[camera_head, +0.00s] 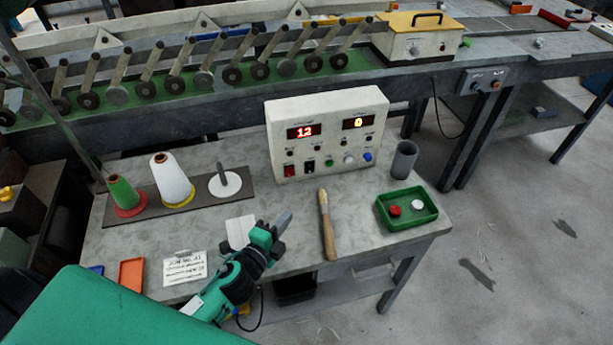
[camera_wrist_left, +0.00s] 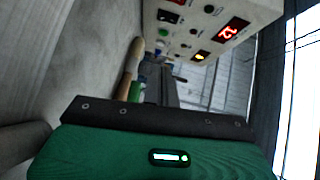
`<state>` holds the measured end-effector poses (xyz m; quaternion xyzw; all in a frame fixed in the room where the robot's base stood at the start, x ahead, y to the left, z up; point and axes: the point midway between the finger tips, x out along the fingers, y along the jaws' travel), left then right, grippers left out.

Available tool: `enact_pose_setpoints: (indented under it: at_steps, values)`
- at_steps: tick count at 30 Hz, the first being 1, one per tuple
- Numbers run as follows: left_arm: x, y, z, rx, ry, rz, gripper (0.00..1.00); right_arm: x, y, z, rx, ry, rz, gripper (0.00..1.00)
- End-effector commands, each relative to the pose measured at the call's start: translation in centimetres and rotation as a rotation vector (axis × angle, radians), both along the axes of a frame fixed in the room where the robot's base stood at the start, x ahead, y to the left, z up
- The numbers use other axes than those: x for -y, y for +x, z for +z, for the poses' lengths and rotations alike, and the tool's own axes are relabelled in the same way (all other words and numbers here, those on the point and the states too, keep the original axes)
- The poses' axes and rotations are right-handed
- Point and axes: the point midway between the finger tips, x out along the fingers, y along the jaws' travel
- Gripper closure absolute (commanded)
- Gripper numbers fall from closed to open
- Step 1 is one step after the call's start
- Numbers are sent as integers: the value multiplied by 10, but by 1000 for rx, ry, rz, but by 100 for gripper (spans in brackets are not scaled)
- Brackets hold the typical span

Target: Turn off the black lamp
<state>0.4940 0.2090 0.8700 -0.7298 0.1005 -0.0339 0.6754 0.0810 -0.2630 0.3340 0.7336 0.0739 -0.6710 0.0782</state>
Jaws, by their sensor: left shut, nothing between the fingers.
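A white control box (camera_head: 327,132) stands on the grey table with a red "12" display and an amber "0" display. Along its lower front are a red rocker switch (camera_head: 289,170), a black rocker switch (camera_head: 309,166) and several coloured knobs and buttons. No separate black lamp can be made out; I cannot tell whether the black switch is lit. My left gripper (camera_head: 280,226) is shut and empty, in front of and below the box, apart from it. The box (camera_wrist_left: 207,13) also shows sideways at the top of the left wrist view. My right gripper is out of view.
A wooden-handled brush (camera_head: 328,228) lies right of my left gripper. A green tray (camera_head: 427,217) with red and white pieces and a grey cup (camera_head: 404,160) stand further right. Thread cones (camera_head: 172,180) stand at left. A conveyor runs behind the table.

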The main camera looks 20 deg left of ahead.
Motion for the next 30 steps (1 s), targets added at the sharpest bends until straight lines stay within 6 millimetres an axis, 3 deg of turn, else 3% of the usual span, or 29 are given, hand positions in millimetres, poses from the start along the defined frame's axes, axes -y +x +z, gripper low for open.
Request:
enact_pose_setpoints:
  at_steps: [23,30]
  values:
    - [27,134,-10,1,-1,-1,100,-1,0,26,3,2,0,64]
    - [7,158,-15,0,0,0,100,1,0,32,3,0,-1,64]
